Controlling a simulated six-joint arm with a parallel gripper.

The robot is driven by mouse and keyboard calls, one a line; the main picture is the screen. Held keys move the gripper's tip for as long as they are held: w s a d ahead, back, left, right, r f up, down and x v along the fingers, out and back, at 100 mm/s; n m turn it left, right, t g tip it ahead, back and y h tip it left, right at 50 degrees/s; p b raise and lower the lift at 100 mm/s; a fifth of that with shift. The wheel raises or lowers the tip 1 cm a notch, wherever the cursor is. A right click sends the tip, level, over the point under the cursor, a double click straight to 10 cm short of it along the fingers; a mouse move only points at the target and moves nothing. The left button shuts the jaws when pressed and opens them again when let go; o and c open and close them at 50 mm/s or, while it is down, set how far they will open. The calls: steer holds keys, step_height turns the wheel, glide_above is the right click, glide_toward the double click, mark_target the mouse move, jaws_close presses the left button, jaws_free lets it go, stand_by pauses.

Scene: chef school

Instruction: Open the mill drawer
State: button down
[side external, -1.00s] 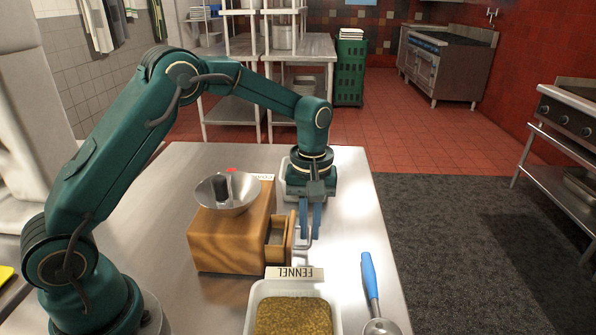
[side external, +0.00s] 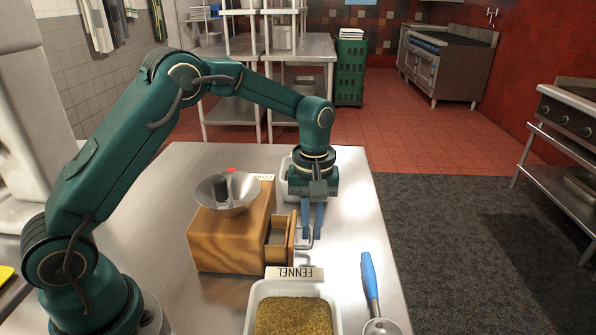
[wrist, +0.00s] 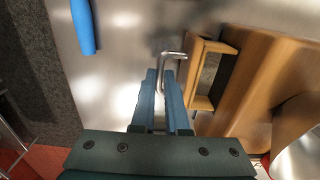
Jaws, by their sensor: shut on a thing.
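The wooden mill (side external: 225,240) stands on the steel table with a metal bowl (side external: 228,208) on top. Its small drawer (side external: 280,238) is partly pulled out on the right side, and its hollow inside shows. The drawer's metal handle (side external: 305,243) sticks out from the front. My gripper (side external: 312,236) points down with its blue fingers shut on the handle. In the wrist view the fingers (wrist: 162,88) reach the bent handle (wrist: 172,56), beside the open drawer (wrist: 212,72). The exact contact is partly hidden by the fingers.
A tray of fennel (side external: 292,315) with a label stands in front of the mill. A blue-handled scoop (side external: 370,277) lies at the right front. Another white tray (side external: 287,188) sits behind, partly hidden by my arm. Bare table lies right of the handle.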

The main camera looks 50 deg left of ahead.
steer(key=shift+w+d, duration=1.3)
steer(key=shift+w, duration=0.05)
steer(key=c, duration=1.2)
jaws_free()
steer(key=shift+r, duration=0.1)
steer(key=shift+r, duration=2.45)
